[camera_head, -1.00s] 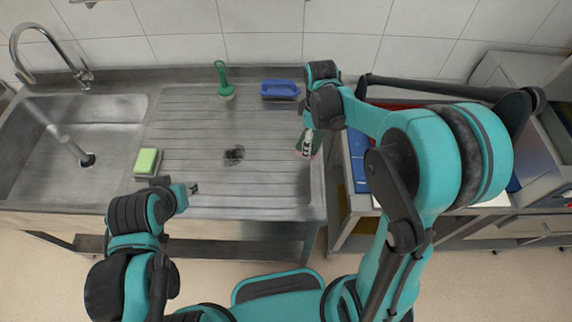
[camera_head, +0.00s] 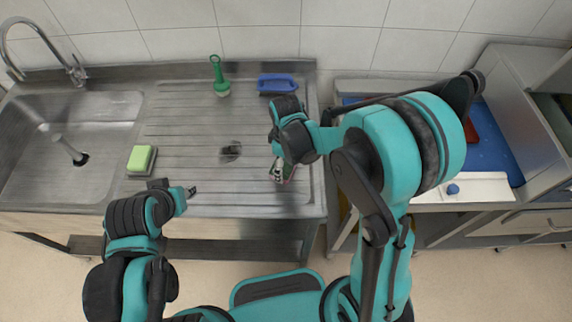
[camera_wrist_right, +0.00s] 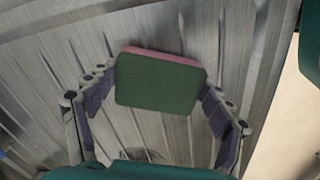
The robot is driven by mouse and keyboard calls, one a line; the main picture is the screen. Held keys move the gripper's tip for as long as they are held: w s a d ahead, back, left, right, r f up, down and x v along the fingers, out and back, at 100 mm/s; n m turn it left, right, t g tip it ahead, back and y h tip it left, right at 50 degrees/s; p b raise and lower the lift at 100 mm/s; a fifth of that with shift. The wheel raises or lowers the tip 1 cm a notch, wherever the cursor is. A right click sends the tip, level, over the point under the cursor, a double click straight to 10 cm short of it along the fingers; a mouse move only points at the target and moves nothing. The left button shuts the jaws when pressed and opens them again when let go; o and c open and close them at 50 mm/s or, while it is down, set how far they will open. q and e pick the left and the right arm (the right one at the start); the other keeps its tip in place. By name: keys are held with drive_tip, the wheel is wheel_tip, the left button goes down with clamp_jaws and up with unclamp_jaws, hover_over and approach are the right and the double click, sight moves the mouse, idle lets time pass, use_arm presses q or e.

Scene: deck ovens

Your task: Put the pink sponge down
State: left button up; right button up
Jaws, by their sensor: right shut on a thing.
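The pink sponge with a dark green face (camera_wrist_right: 158,82) is between the two fingers of my right gripper (camera_wrist_right: 160,78) in the right wrist view. In the head view, my right gripper (camera_head: 283,171) is over the right part of the ribbed steel drainboard (camera_head: 200,120), and the sponge is mostly hidden there. I cannot tell whether the sponge touches the board. My left gripper (camera_head: 190,191) hangs near the front edge of the counter, away from the sponge; its jaw opening is too small to read.
A yellow-green sponge (camera_head: 140,158) lies on the board beside the sink basin (camera_head: 75,140). A green brush (camera_head: 219,80) and a blue-handled brush (camera_head: 277,83) are at the back. A dark drain spot (camera_head: 230,151) marks the middle. The board's centre is otherwise clear.

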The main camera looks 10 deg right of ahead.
drive_tip(key=shift+f, duration=0.1)
drive_tip(key=o, duration=1.3)
